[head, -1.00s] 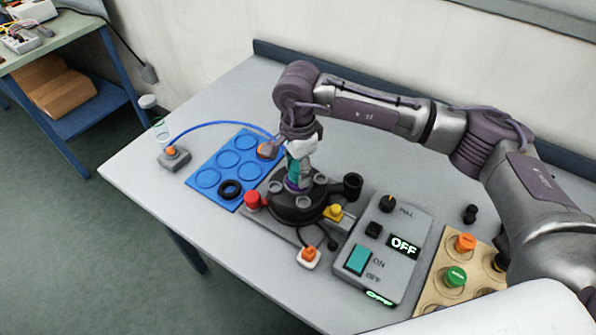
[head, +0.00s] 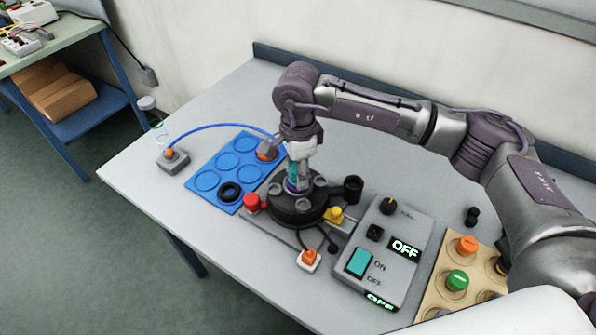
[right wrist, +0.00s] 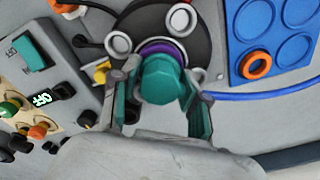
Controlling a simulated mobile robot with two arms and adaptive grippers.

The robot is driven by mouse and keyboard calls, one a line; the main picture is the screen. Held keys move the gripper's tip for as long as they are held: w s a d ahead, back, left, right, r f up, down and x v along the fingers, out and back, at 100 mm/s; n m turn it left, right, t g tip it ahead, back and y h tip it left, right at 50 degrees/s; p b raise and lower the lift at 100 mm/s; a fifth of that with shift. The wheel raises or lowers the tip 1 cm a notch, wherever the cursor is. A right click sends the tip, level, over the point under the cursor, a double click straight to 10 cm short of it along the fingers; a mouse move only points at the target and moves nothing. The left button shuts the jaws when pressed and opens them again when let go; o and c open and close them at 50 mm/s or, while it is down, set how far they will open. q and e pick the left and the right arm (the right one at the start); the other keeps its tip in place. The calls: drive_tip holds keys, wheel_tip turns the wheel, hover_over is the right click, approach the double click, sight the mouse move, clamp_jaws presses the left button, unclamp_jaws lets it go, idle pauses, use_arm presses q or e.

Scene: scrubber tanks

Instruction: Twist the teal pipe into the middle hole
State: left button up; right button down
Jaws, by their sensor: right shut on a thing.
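The teal pipe (right wrist: 162,80) is upright between the fingers of my right gripper (right wrist: 160,95), which is shut on it. In the head view my right gripper (head: 298,172) is over the dark round base (head: 297,209), and the pipe shows only as a small teal strip. A purple ring (right wrist: 163,50) surrounds the pipe's lower end at the middle of the base. The hole itself is hidden by the pipe and ring, so how deep the pipe sits cannot be told. Several grey ports stand around the ring. My left gripper is not in view.
A blue mat (head: 222,165) with round recesses lies left of the base, with a black ring (head: 230,191) on it. A control box (head: 383,250) reading OFF and a wooden board (head: 462,268) with coloured caps stand right. A blue cable arcs behind.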

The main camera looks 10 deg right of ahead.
idle(0.4)
drive_tip(key=shift+m+b, duration=0.45)
drive_tip(key=shift+m, duration=0.45)
drive_tip(key=shift+f, duration=0.1)
drive_tip(key=shift+m+b, duration=0.45)
drive_tip(key=shift+m, duration=0.35)
drive_tip(key=shift+m+b, duration=0.3)
drive_tip(key=shift+m, duration=0.5)
drive_tip(key=shift+m+b, duration=0.4)
drive_tip(key=shift+m, duration=0.4)
